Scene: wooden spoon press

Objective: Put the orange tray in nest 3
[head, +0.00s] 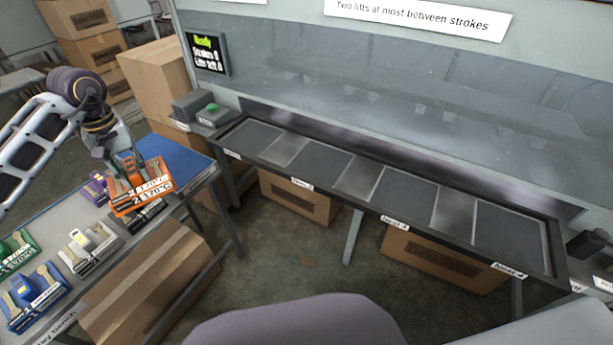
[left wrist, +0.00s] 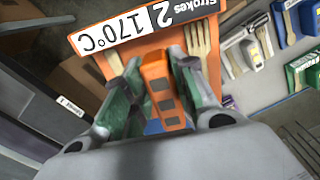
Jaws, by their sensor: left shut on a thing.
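The orange tray (head: 141,199) carries a white label reading 170°C and "2". My left gripper (head: 128,170) is shut on its orange handle (left wrist: 163,92), and the tray appears to be above the side table. In the left wrist view the orange tray (left wrist: 152,46) shows its "Strokes 2" label and wooden utensils. Nest 3 (head: 404,194) is an empty dark pad in the long press bed, third from the left, with its label (head: 394,221) on the front rail. The tray is well left of it. My right gripper is not in view.
The side table (head: 197,187) holds a purple tray (head: 96,186), a white tray (head: 88,243), a green tray (head: 16,250) and a blue tray (head: 38,294). The other nests look empty.

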